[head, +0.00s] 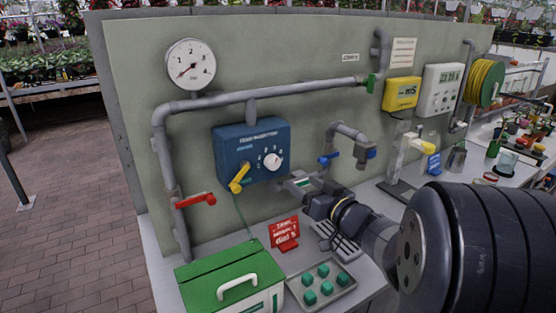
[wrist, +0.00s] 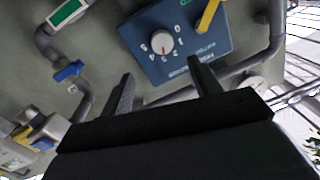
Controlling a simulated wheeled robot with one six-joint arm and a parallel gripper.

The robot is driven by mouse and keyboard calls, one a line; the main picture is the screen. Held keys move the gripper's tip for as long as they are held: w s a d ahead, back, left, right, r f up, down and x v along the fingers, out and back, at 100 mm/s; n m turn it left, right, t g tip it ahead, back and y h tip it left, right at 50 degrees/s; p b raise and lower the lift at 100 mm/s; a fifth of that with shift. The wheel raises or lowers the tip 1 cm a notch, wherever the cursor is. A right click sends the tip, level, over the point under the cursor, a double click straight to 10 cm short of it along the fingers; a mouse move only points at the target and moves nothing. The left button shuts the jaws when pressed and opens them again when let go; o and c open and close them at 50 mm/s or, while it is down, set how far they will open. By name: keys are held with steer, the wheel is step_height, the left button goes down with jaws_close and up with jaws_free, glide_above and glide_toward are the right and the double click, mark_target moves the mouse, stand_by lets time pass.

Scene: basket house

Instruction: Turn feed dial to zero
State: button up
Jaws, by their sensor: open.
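The feed dial (head: 272,161) is a round white knob on the front of a blue box (head: 225,140), which is fixed to the grey-green panel. Numbers ring the dial, but the setting is too small to read surely. A yellow lever (head: 239,178) sits left of the dial on the same box. In the wrist view the dial (wrist: 161,44) shows ahead of my gripper (wrist: 160,80), with the yellow lever (wrist: 208,16) beside it. My gripper (head: 297,186) is open and empty, below and right of the dial in the head view, apart from it.
A grey pipe with a red-handled valve (head: 197,200) runs left of the box. Below stand a green box (head: 222,275), a red sign (head: 284,233) and a tray (head: 338,289) of green pieces. A pressure gauge (head: 190,65) is above.

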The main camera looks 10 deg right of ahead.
mark_target(275, 164)
steer(key=p+x, duration=0.1)
steer(key=x, duration=0.9)
steer(key=shift+w+a+r, duration=0.15)
steer(key=shift+w+a, duration=0.15)
steer(key=shift+c, duration=0.5)
steer(key=c, duration=0.9)
